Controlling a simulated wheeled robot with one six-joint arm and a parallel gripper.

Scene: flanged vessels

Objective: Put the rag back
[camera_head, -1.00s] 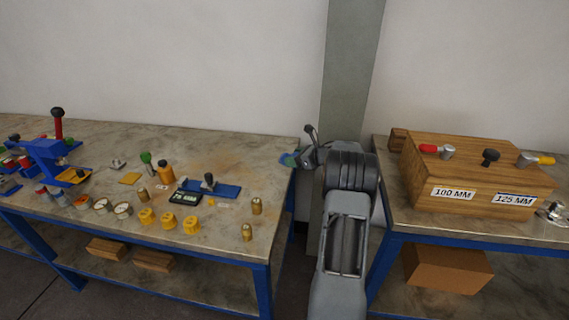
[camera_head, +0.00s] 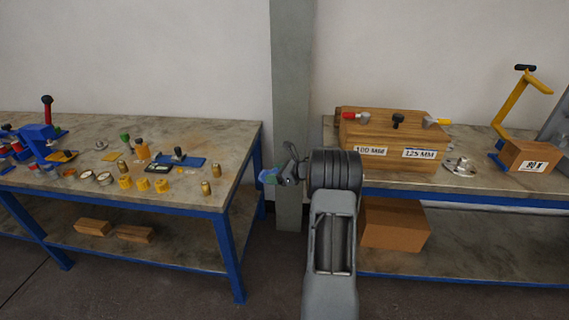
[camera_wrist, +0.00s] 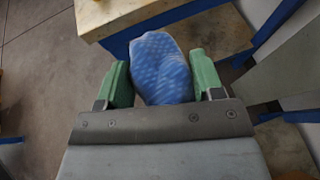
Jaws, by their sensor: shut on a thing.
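The rag (camera_wrist: 160,68) is blue with a pale dotted pattern. In the wrist view it is bunched between the two green fingers of my gripper (camera_wrist: 162,82), which are shut on it. In the head view the rag (camera_head: 268,176) shows as a small blue patch at the end of my gripper (camera_head: 276,174). My gripper is over the gap between the two benches, in front of the grey column. Part of the rag is hidden by the gripper body.
The left bench (camera_head: 222,140) carries yellow and brass parts, a blue press (camera_head: 38,138) and a blue plate (camera_head: 182,161). The right bench (camera_head: 480,188) carries a wooden box (camera_head: 385,138), a flanged metal part (camera_head: 460,166) and a yellow-armed tool (camera_head: 512,105). A cardboard box (camera_head: 393,224) is on its lower shelf.

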